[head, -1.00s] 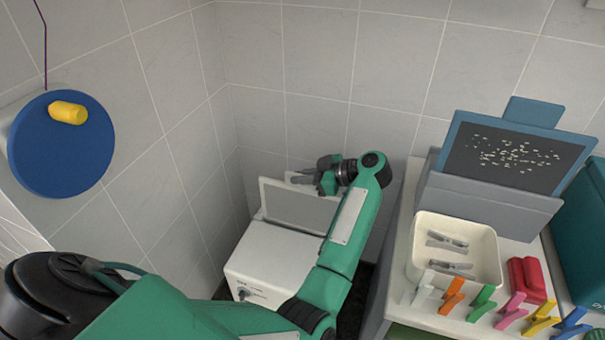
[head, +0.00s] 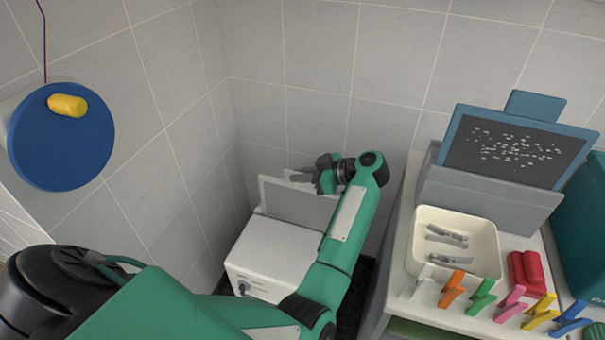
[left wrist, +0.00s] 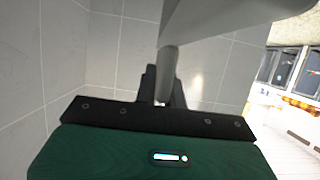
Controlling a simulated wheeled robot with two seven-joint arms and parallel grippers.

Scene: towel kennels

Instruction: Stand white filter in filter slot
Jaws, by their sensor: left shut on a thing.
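The white filter (head: 297,204), a flat panel with a pale frame and a grey middle, stands roughly upright at the back of a white box (head: 277,254) in the head view. My left gripper (head: 308,175) is at its top edge, shut on it. The filter slot itself is not clearly visible; I cannot tell whether the lower edge is inside a slot or just behind the box top. My right gripper is not in view.
On the right, a table holds a cream tray (head: 413,248) with grey pegs, several coloured pegs, a red block (head: 528,276) and a blue-framed dark panel (head: 515,150) in a grey holder. A blue disc (head: 60,145) hangs at left. Tiled walls close in the corner behind the filter.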

